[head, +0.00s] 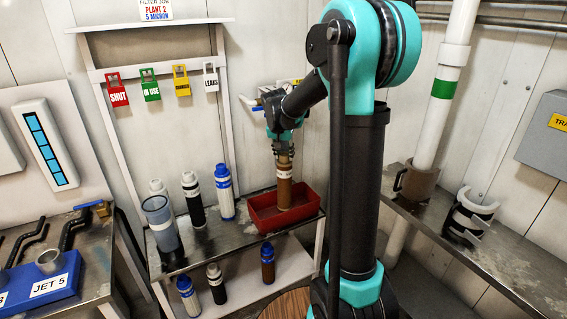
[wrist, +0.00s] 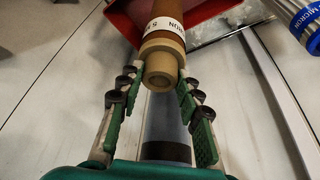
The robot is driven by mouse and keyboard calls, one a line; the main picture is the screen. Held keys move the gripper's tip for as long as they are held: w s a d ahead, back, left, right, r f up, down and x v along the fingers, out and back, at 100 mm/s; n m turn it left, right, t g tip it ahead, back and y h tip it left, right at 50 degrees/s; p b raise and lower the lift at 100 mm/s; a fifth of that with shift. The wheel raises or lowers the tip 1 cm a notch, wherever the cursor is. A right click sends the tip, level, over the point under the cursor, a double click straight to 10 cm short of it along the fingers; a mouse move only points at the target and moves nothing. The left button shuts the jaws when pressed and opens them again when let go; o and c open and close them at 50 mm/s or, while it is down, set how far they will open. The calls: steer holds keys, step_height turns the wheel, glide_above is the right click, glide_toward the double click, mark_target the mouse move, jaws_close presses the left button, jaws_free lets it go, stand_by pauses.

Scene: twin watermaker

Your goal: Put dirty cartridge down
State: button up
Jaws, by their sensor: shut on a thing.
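The dirty cartridge (head: 284,190) is brown with a white label band. It stands about upright with its lower end inside the red tray (head: 293,222) on the bench. Whether its base touches the tray floor I cannot tell. My gripper (head: 283,150) is shut on the cartridge's top end from above. In the wrist view, the cartridge's tan neck (wrist: 160,65) sits between the green-padded fingers, and part of the red tray (wrist: 202,10) shows beyond it.
Left of the tray stand a blue-and-white cartridge (head: 225,192), a black-and-white cartridge (head: 193,200) and a translucent cup (head: 161,224). A lower shelf holds more cartridges, one brown with a blue cap (head: 268,263). A bench with a pipe and holder (head: 415,181) is at right.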

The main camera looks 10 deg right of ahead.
mark_target(283, 162)
steer(key=shift+w+f, duration=0.2)
steer(key=shift+f, duration=1.8)
steer(key=o, duration=1.1)
steer(key=shift+f, duration=0.15)
steer(key=v, duration=1.2)
steer(key=s+d+f+n, duration=0.1)
steer(key=s+f, duration=0.5)
steer(key=s, duration=0.3)
steer(key=s+d+f+n+y, duration=0.1)
steer(key=s+f+n, duration=0.1)
steer(key=s+f, duration=0.4)
steer(key=s+d+f+n+y, duration=0.1)
steer(key=s+f, duration=0.4)
steer(key=s, duration=0.8)
steer(key=shift+s+d+f+n, duration=0.25)
steer(key=shift+d+f+n, duration=0.15)
steer(key=shift+d+n, duration=0.25)
